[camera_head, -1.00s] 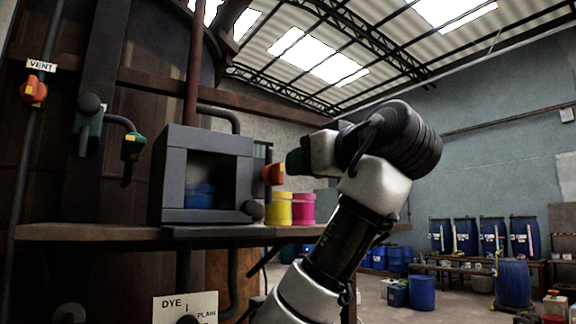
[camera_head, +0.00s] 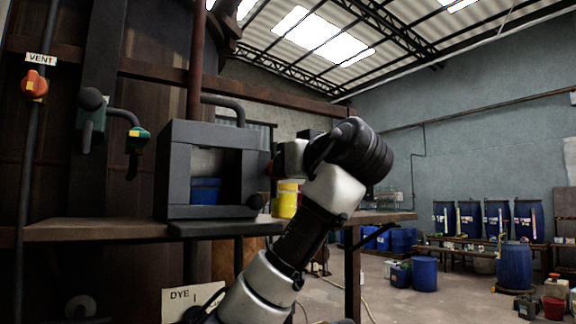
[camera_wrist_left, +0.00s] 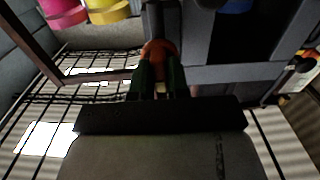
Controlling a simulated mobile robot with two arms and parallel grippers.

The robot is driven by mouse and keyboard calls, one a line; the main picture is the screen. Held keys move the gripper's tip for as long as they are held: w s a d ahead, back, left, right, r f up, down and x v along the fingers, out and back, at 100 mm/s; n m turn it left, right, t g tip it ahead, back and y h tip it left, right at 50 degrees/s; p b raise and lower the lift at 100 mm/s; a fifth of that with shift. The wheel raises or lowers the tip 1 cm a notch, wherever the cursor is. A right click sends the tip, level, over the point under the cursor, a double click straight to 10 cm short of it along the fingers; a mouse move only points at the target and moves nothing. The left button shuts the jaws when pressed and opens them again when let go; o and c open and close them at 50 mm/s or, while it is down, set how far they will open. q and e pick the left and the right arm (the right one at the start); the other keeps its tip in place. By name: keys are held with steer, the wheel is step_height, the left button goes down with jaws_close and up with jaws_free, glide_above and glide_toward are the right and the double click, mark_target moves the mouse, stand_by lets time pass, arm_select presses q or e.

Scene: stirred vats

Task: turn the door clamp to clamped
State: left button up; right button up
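The grey box (camera_head: 174,170) stands on the shelf, with an opening in its front through which a blue container (camera_head: 205,191) shows. An orange-red handle (camera_wrist_left: 158,50), which looks like the door clamp, is at the box's right side. In the head view my arm and wrist mostly cover it. My left gripper (camera_wrist_left: 160,68) has its two dark green fingers at the handle, one on each side, with a narrow gap between them. I cannot tell whether the fingers press on it. The handle's exact turn is also unclear. My right gripper is in neither view.
A yellow tub (camera_head: 286,203) stands on the shelf (camera_head: 100,229) close behind my wrist. A pipe valve (camera_head: 138,136) and the orange VENT handle (camera_head: 34,85) are left of the box. Blue drums (camera_head: 514,266) stand far right on open floor.

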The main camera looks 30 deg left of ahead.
arm_select(q)
jaws_close()
steer(key=n, duration=1.2)
steer(key=n+p, duration=0.1)
steer(key=n, duration=0.4)
steer(key=shift+s+a+f+n, duration=0.15)
steer(key=shift+f+n, duration=0.1)
steer(key=shift+n, duration=0.15)
stand_by(0.4)
steer(key=o, duration=0.6)
jaws_free()
